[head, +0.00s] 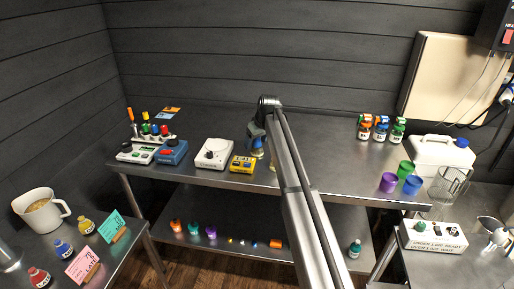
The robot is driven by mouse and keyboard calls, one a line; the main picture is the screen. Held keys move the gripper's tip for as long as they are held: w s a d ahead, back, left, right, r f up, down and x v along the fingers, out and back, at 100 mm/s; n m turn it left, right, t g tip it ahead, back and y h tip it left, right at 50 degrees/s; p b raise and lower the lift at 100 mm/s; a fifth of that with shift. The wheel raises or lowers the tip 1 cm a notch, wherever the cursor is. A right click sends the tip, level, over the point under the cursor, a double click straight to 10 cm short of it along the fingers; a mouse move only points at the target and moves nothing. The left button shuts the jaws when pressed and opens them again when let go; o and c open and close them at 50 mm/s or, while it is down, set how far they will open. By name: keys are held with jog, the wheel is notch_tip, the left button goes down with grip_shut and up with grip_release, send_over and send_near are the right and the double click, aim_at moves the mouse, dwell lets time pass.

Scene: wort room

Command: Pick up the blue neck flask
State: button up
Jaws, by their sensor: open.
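A small flask with a blue neck (257,148) stands on the back steel table, right of the yellow meter. My arm partly hides it, and its body is hard to make out. My gripper (256,138) is open and points down right at the blue neck. I cannot tell whether the fingers are around it or just above it. A pale, yellowish thing (272,165) beside it is mostly hidden by my arm.
A yellow meter (242,164) and a white stirrer plate (214,153) stand close on the left. Colour-capped bottles (381,131) and cups (388,182) stand to the right. A blue-labelled bottle (64,249) is on the left table.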

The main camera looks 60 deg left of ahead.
jog(key=shift+a+f, duration=0.1)
jog(key=shift+f, duration=0.15)
jog(key=shift+c, duration=0.4)
jog(key=c, duration=1.2)
jog(key=shift+o, duration=0.2)
